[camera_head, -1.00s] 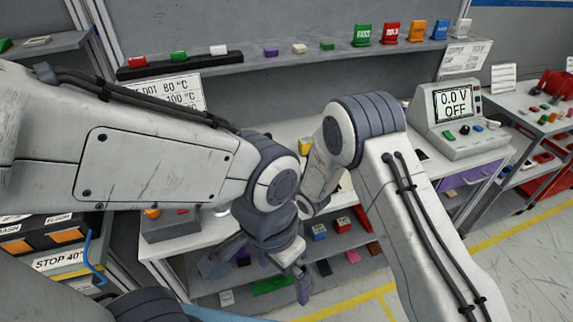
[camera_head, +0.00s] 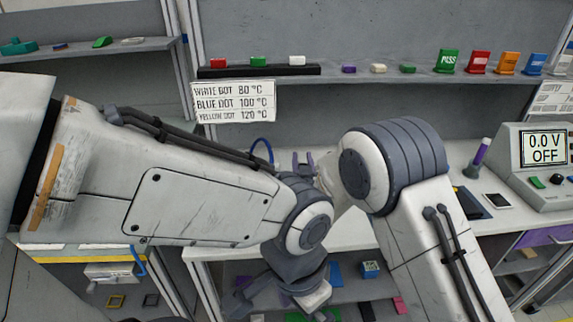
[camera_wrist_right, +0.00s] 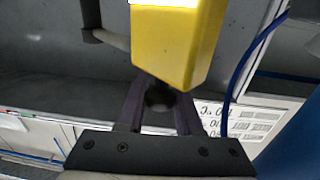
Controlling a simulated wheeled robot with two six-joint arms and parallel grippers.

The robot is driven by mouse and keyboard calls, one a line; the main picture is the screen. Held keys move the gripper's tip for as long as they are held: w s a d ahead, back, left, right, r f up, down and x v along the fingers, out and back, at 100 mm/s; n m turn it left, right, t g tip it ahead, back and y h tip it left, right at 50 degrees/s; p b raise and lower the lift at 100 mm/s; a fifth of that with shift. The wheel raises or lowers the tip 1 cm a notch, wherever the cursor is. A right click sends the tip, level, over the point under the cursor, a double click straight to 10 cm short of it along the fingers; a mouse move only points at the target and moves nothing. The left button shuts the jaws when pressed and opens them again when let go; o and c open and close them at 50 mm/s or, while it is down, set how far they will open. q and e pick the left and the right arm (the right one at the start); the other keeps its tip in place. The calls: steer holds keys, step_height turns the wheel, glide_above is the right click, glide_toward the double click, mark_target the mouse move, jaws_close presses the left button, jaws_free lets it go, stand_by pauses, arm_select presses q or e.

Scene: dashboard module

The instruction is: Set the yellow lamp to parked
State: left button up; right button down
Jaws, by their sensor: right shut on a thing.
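The yellow lamp (camera_wrist_right: 178,45) shows in the right wrist view as a yellow block with a bright white patch at its upper edge. A dark round part below it sits between the fingers of my right gripper (camera_wrist_right: 160,100), which is shut on it. In the head view my right gripper (camera_head: 303,160) is small, at the end of the forearm over the back of the bench; I cannot make out the lamp there. My left gripper (camera_head: 280,298) hangs in front of the bench with its fingers apart, and I see nothing between them.
A blue cable (camera_head: 262,150) rises behind my left arm. A temperature sign (camera_head: 234,101) hangs under the shelf (camera_head: 300,75), which carries small blocks and coloured tags. A meter (camera_head: 541,160) reading 0.0 V OFF stands at the right. My two arms are close together.

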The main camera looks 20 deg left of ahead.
arm_select(q)
steer(key=shift+a+f, duration=0.1)
steer(key=shift+a, duration=0.2)
arm_select(e)
steer(key=shift+w, duration=0.1)
steer(key=c, duration=0.6)
jaws_free()
